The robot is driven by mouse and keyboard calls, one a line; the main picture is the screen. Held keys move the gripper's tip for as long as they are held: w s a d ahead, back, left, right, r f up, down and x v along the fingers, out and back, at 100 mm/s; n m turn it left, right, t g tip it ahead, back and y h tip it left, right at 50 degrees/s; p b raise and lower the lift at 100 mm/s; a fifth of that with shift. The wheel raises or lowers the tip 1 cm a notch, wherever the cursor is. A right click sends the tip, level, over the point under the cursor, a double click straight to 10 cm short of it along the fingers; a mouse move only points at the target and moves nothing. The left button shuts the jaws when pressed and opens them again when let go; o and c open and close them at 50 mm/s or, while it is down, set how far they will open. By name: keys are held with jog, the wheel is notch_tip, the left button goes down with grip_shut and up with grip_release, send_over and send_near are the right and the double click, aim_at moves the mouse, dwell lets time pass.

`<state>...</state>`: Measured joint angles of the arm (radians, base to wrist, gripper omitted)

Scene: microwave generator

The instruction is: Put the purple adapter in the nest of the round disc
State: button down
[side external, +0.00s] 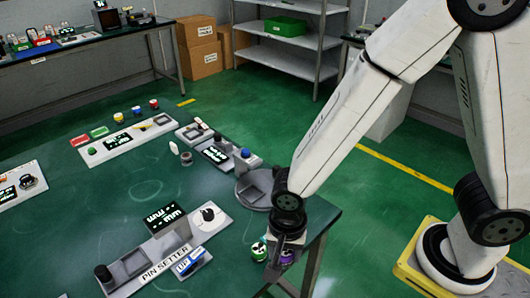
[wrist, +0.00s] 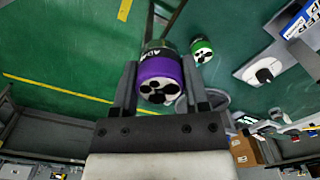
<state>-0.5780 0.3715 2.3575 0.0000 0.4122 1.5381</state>
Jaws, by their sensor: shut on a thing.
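My gripper (wrist: 159,66) is shut on the purple adapter (wrist: 160,82), which sits between the two fingers in the wrist view; its end face shows several dark holes. In the side view my gripper (side external: 284,250) hangs near the table's front right corner, and a bit of the purple adapter (side external: 288,257) shows below it. The grey round disc (side external: 247,201) with a squarish nest lies on the table behind my arm, partly hidden by it. In the wrist view the disc (wrist: 216,98) is mostly hidden behind the right finger.
A green adapter (side external: 259,251) stands on the table just left of my gripper; it also shows in the wrist view (wrist: 202,48). The pin setter panel (side external: 152,262) lies farther left. Other panels with a display and knobs (side external: 130,140) line the far edge. The table's middle is clear.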

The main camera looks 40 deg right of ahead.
jog(key=w+d+r+m, duration=0.1)
jog(key=w+d+m, duration=0.6)
jog(key=w+d, duration=0.6)
jog(key=d, duration=0.2)
jog(key=shift+d+r, duration=0.4)
jog(key=shift+w, duration=0.1)
jog(key=w+f, duration=0.3)
jog(key=w, duration=0.1)
jog(key=w+f, duration=0.3)
jog(key=w, duration=0.1)
jog(key=w+f, duration=0.3)
jog(key=w, duration=0.1)
jog(key=shift+w+a, duration=0.15)
jog(key=shift+w, duration=0.25)
jog(key=shift+w+f, duration=0.15)
jog(key=shift+w, duration=0.05)
